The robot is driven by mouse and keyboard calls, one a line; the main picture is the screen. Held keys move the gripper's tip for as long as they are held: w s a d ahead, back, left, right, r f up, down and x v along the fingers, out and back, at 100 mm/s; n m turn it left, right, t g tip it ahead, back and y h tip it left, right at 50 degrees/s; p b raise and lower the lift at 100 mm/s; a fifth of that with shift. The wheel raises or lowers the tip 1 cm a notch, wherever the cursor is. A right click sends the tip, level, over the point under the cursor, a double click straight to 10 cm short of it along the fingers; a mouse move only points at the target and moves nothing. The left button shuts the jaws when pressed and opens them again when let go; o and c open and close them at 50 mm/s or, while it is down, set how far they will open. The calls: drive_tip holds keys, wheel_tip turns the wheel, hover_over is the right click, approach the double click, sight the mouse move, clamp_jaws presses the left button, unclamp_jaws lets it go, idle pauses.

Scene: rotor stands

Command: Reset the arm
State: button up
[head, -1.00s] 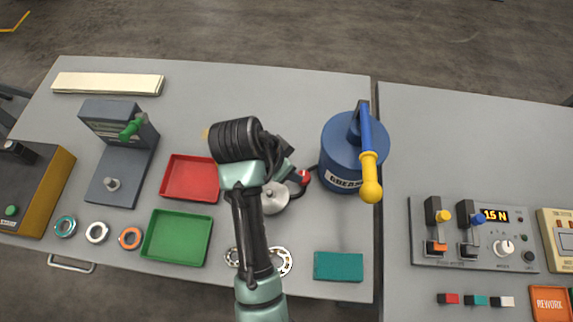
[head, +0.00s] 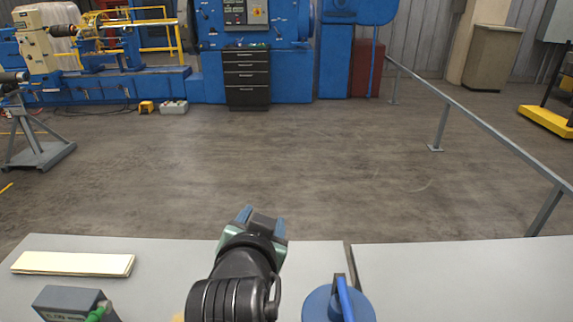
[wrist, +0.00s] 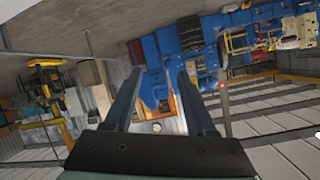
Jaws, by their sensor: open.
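My gripper (head: 262,216) is above the far edge of the grey bench (head: 190,255) in the head view, pointing away over the floor. In the wrist view my gripper (wrist: 158,80) shows two long fingers spread apart with nothing between them. Beyond the fingers the wrist view shows the workshop tilted, with blue machines (wrist: 193,45) and a grey wall.
A cream stack of sheets (head: 72,263) and a dark grey press (head: 70,303) are at the left. A grey railing (head: 470,118) crosses the floor.

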wheel_tip(320, 180, up, 14)
drive_tip(key=s+d+n+t, duration=0.1)
drive_tip(key=n+t, duration=0.1)
drive_tip(key=t, duration=0.3)
drive_tip(key=s+d+r+n+t, duration=0.1)
drive_tip(key=s+r+t, duration=0.3)
drive_tip(key=s+r, duration=0.3)
drive_tip(key=s+d+r+n+t+b, duration=0.1)
drive_tip(key=s+r+t, duration=0.4)
drive_tip(key=r, duration=0.9)
drive_tip(key=s+d, duration=0.1)
drive_tip(key=s, duration=0.1)
drive_tip(key=shift+s+n+y, duration=0.3)
drive_tip(key=shift+s+y, duration=0.05)
drive_tip(key=shift+y, duration=0.05)
drive_tip(key=shift+c, duration=0.5)
drive_tip(key=shift+a+f, duration=0.1)
